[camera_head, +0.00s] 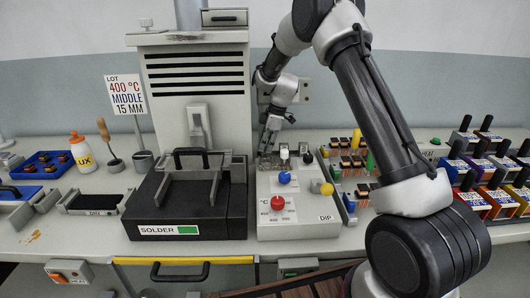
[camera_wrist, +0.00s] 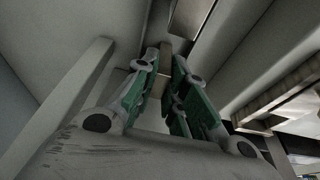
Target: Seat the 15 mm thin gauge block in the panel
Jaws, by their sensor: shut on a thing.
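My gripper (camera_head: 268,146) points down behind the top of the pale control panel (camera_head: 262,222) labelled DIP, right of the solder machine. In the wrist view my gripper (camera_wrist: 166,62) has its green-padded fingers close together on a narrow tan piece (camera_wrist: 164,58), which looks like the thin gauge block. Its far end and any marking cannot be made out. In the head view the block is too small or hidden to tell apart. The panel carries a red knob (camera_head: 277,203), a blue knob (camera_head: 284,178) and a yellow knob (camera_head: 326,188). Whether the block touches the panel cannot be seen.
The solder machine (camera_head: 150,205) stands left of the panel, its tall vented housing (camera_head: 195,95) behind. A sign (camera_head: 125,95) reads 400 °C, MIDDLE, 15 MM. Component racks (camera_head: 355,160) and several coloured, black-handled blocks (camera_head: 495,195) stand right. My arm crosses the right-hand side.

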